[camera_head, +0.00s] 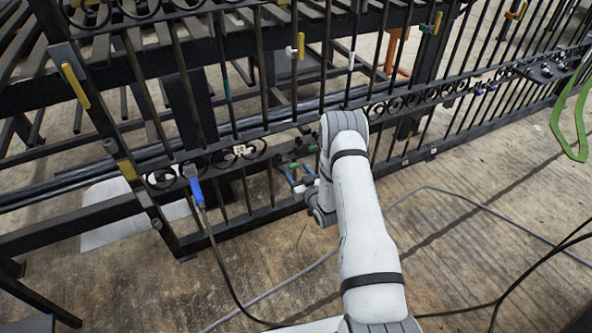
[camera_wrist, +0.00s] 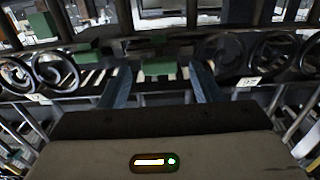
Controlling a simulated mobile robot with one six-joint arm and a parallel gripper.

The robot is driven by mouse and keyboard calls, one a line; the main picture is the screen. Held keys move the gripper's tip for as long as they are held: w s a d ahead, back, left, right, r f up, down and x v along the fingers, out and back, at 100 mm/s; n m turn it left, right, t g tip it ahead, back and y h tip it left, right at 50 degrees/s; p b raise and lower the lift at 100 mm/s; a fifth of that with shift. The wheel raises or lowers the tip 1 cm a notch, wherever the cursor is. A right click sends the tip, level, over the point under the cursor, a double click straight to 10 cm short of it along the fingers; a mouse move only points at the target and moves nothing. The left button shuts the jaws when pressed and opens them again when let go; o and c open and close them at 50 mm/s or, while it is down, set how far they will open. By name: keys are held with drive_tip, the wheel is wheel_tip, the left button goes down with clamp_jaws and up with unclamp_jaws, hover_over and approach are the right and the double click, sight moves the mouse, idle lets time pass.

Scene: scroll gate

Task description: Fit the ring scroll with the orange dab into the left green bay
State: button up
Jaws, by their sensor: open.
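My gripper (camera_head: 299,176) is low at the gate's lower rail in the head view, partly hidden by my arm. In the wrist view my gripper (camera_wrist: 160,72) shows two blue fingers spread apart, with no scroll held between them. A green block (camera_wrist: 158,65) lies beyond the gap between the fingers. Another green block (camera_wrist: 92,53) is to its left; which bay is the left one is unclear. Dark ring scrolls stand in the rail, on the left (camera_wrist: 60,70) and right (camera_wrist: 272,48) of the wrist view. I cannot make out an orange dab on any ring.
The black barred gate (camera_head: 255,148) crosses the head view, with scrollwork along its rail. A blue-handled tool on a cable (camera_head: 195,188) hangs at the left. Cables (camera_head: 470,203) lie on the floor. A green loop (camera_head: 566,125) hangs at the right. Open floor (camera_head: 130,280) lies in front.

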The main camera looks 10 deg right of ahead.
drive_tip(key=p+v, duration=0.1)
drive_tip(key=v, duration=0.5)
drive_tip(key=shift+s, duration=0.3)
